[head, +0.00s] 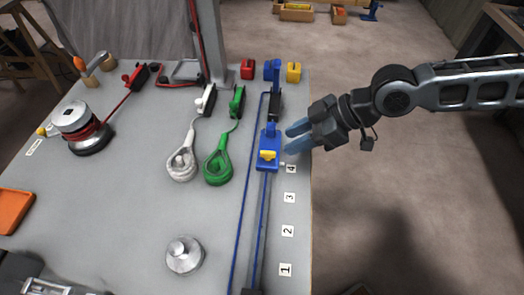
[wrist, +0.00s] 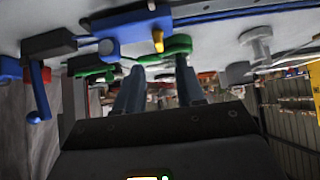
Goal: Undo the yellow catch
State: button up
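The yellow catch (head: 268,155) sits on top of a blue sliding car (head: 269,140) on the long track, beside the number 4 label. In the wrist view the yellow catch (wrist: 158,40) hangs from the blue car (wrist: 132,30), above and beyond the fingers. My gripper (head: 293,137) is just right of the blue car in the head view, at the bench's right edge. Its two blue fingers are apart with nothing between them; they also show apart in the wrist view (wrist: 160,84). I cannot tell whether a fingertip touches the car.
White (head: 205,101) and green (head: 237,103) levers with roped blocks stand left of the track. A winch (head: 78,125) and a silver knob (head: 184,254) are on the bench. Red (head: 247,68) and yellow (head: 293,72) pieces stand at the far edge. Open floor lies right of the bench.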

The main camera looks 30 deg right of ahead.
aim_at(269, 152)
jog(key=x, duration=0.7)
jog(key=shift+f+p, duration=0.1)
jog(key=shift+p, duration=0.3)
grip_shut()
